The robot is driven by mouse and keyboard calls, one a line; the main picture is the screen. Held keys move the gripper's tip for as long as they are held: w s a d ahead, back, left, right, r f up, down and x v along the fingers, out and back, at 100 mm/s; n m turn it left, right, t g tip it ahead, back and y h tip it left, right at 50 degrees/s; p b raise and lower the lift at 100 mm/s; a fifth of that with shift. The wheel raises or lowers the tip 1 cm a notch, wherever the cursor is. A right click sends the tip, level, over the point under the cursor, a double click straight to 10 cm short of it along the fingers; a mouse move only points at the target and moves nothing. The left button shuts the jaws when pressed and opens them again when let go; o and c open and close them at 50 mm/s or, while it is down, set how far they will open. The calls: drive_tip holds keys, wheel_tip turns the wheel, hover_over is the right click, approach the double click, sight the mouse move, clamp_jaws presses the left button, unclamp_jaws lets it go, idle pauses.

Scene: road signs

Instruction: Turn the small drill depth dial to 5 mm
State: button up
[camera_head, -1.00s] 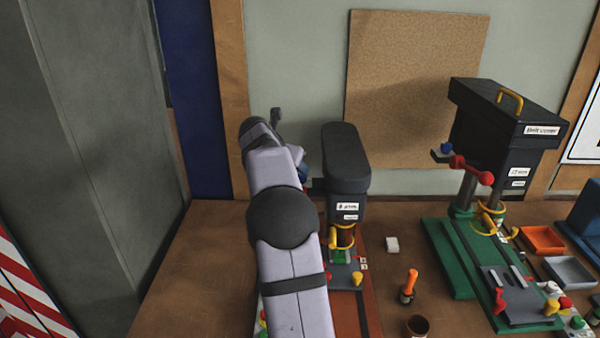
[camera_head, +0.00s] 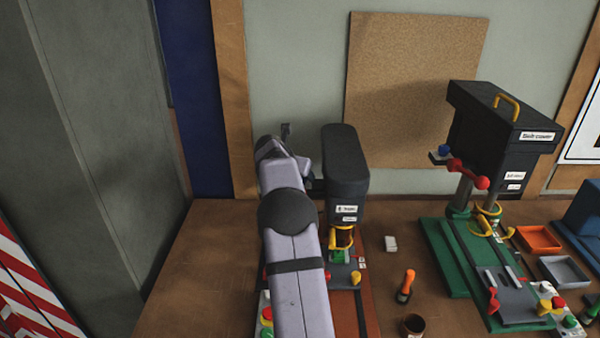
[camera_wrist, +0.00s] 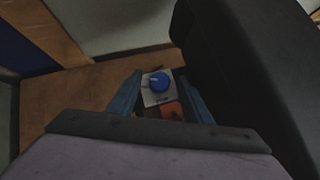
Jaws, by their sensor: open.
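The small drill (camera_head: 346,165) stands on the bench behind and to the right of my arm, with a dark rounded head. In the wrist view a blue round dial (camera_wrist: 159,82) sits on a light plate (camera_wrist: 158,98), and this looks like the depth dial. My gripper (camera_wrist: 157,88) is open, with a blue finger on each side of the dial in that view. I cannot tell how close the fingers are to it. The dial's marks are too small to read. In the head view my arm hides the dial and the fingertips.
The drill's dark head (camera_wrist: 245,70) rises close on the right in the wrist view. A larger green-based drill (camera_head: 503,140) stands right. A small orange-topped bottle (camera_head: 406,286) and a brown cup (camera_head: 412,325) stand between. The bench at left (camera_head: 200,260) is clear.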

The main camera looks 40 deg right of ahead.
drive_tip(key=c, duration=1.1)
drive_tip(key=shift+o, duration=0.2)
drive_tip(key=m+p, duration=0.1)
drive_tip(key=p, duration=0.1)
drive_tip(key=g+p, duration=0.1)
drive_tip(key=shift+w+r+m+g+h+p, duration=0.2)
drive_tip(key=shift+r+m+g+h+p, duration=0.1)
drive_tip(key=shift+m+p, duration=0.1)
drive_tip(key=shift+f+m+g+p, duration=0.15)
drive_tip(key=shift+m+g+p, duration=0.25)
drive_tip(key=shift+p, duration=0.5)
drive_tip(key=shift+f, duration=0.15)
drive_tip(key=shift+m, duration=0.3)
drive_tip(key=o, duration=1.1)
drive_tip(key=shift+c, duration=0.2)
